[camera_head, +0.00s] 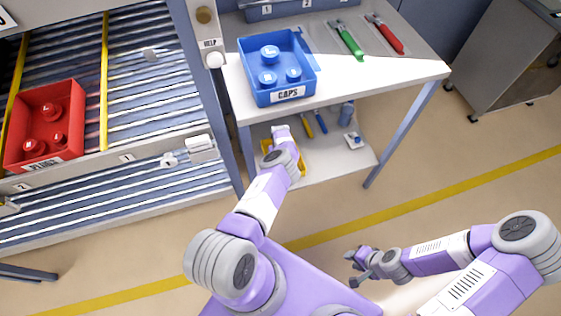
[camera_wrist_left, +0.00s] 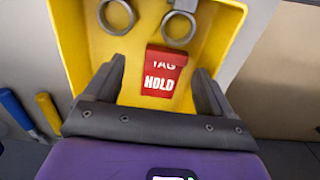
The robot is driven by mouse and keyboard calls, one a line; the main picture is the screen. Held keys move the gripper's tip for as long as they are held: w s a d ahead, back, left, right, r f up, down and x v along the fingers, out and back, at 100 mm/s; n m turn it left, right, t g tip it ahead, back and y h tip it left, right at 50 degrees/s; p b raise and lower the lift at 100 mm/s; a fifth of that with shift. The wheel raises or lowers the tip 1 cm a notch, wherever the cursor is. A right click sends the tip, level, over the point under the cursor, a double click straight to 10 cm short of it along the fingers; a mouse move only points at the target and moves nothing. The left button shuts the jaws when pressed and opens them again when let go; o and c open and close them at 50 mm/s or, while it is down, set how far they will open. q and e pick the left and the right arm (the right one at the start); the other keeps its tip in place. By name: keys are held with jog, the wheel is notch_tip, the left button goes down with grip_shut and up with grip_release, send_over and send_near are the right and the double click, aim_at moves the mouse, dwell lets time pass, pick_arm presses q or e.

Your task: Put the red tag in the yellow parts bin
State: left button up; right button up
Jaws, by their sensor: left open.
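The red tag (camera_wrist_left: 164,78), lettered TAG and HOLD, shows within the yellow parts bin (camera_wrist_left: 222,40) in the left wrist view. It appears to lie on the bin floor, between my open left fingers (camera_wrist_left: 159,72) and apart from both. In the head view the bin (camera_head: 266,146) is on the lower shelf, mostly hidden by my left arm, and the tag is not visible. My right gripper (camera_head: 355,266) is open and empty over the floor.
Two metal rings (camera_wrist_left: 178,27) lie in the bin beyond the tag. Blue and yellow handles (camera_wrist_left: 16,108) are left of the bin. A blue CAPS bin (camera_head: 291,91) stands on the tabletop above. A red PLUGS bin (camera_head: 62,108) sits on the rollers at left.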

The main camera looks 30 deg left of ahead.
pick_arm(q)
notch_tip(320, 180, up, 8)
jog(key=p, duration=0.4)
jog(key=shift+f, duration=0.2)
